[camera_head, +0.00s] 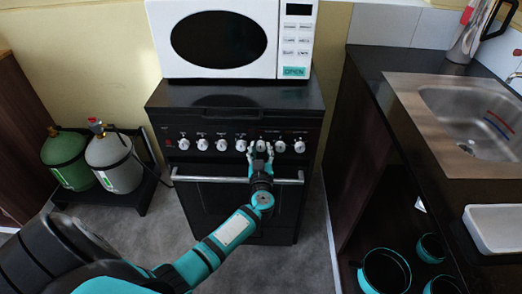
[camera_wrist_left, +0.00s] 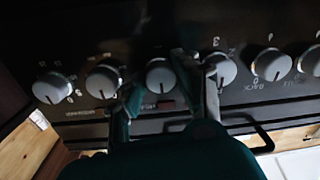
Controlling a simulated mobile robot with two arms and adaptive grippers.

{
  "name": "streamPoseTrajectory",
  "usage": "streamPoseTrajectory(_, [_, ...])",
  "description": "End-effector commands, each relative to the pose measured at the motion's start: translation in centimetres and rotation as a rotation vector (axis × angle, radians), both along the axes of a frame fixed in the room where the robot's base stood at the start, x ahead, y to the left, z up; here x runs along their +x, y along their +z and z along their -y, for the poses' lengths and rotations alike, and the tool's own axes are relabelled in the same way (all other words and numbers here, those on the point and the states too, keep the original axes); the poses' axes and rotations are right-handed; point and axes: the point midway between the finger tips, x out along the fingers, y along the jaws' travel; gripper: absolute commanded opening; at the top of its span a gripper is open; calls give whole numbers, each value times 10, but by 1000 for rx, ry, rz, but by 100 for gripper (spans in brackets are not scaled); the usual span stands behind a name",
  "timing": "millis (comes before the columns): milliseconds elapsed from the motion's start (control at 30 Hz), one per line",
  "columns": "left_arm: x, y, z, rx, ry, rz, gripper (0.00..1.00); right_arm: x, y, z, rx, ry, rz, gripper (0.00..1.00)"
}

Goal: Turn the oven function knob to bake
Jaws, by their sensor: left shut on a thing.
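The black oven (camera_head: 240,190) stands ahead with a row of white knobs along its front panel. My left gripper (camera_head: 260,150) is at the panel, right of the row's middle, shut on one oven knob (camera_wrist_left: 160,76). The fingers of the left gripper (camera_wrist_left: 160,88) sit on either side of this knob in the left wrist view. The neighbouring knob (camera_wrist_left: 220,69) is close beside the right finger. Small markings are printed around the knobs, but I cannot read which is the function knob. My right gripper is not in view.
A white microwave (camera_head: 228,40) stands on the oven top. The oven door handle (camera_head: 200,179) runs just below the knobs. Gas bottles (camera_head: 115,163) stand left on a low black stand. A counter with a sink (camera_head: 470,115) is at the right, with dark pots (camera_head: 385,272) below.

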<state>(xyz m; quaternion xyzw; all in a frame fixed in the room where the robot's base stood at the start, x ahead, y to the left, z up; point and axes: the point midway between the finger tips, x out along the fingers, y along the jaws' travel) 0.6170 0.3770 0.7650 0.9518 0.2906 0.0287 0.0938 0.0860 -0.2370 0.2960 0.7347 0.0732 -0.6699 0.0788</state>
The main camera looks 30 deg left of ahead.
Motion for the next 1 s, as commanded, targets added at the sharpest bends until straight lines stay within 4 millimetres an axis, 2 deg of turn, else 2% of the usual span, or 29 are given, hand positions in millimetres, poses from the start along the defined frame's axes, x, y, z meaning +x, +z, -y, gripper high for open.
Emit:
streamPoseTrajectory(267, [0, 0, 0, -21, 1, 12, 0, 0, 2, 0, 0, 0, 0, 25])
streamPoseTrajectory(467, [-1, 1, 1, -98, 0, 56, 0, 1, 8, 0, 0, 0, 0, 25])
streamPoseTrajectory(1000, [-1, 0, 1, -507, 1, 307, 0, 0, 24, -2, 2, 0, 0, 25])
